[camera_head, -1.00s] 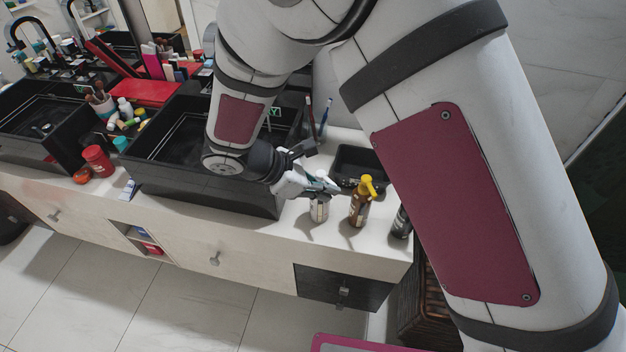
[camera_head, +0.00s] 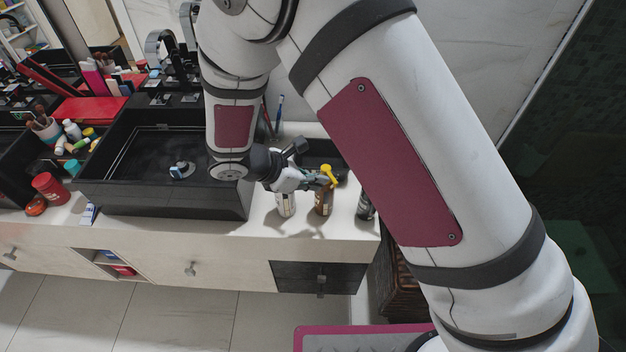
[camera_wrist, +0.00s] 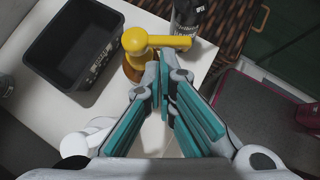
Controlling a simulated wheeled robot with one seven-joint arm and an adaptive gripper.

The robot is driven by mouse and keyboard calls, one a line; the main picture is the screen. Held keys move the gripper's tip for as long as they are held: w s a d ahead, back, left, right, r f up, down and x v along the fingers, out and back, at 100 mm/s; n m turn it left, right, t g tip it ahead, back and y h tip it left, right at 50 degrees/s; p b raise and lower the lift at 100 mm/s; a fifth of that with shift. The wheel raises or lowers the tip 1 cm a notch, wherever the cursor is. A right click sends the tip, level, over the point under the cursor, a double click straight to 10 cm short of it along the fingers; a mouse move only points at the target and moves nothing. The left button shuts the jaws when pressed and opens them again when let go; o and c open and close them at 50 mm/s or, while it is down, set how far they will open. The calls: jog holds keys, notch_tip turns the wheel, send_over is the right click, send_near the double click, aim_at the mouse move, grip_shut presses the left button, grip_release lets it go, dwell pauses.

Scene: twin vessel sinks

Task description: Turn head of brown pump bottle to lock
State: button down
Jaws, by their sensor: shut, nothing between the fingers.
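The brown pump bottle (camera_head: 323,201) stands upright on the white counter near its right end. Its yellow pump head (camera_head: 328,175) shows in the wrist view (camera_wrist: 136,42), with the spout pointing right. My gripper (camera_head: 322,183) is at the left of the pump head in the head view. In the wrist view my teal-padded fingers (camera_wrist: 163,70) are shut and empty, their tips beside the bottle's neck and just below the spout. I cannot tell whether they touch it. The bottle's body is mostly hidden behind the fingers in the wrist view.
A white bottle (camera_head: 285,203) stands left of the brown one, and a dark bottle (camera_head: 365,206) stands to its right. A black tray (camera_wrist: 72,45) lies behind. The black sink (camera_head: 165,200) is at the left. The counter's front edge is close.

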jog(key=shift+s+d+n+t+y, duration=0.1)
jog(key=shift+d+n+t+y, duration=0.25)
jog(key=shift+d+n, duration=0.45)
jog(key=shift+d, duration=0.15)
jog(key=s+a+r+b, duration=0.2)
jog(key=s+a+r, duration=0.5)
jog(key=a, duration=0.1)
jog(key=shift+a+m, duration=0.3)
jog(key=shift+a, duration=0.1)
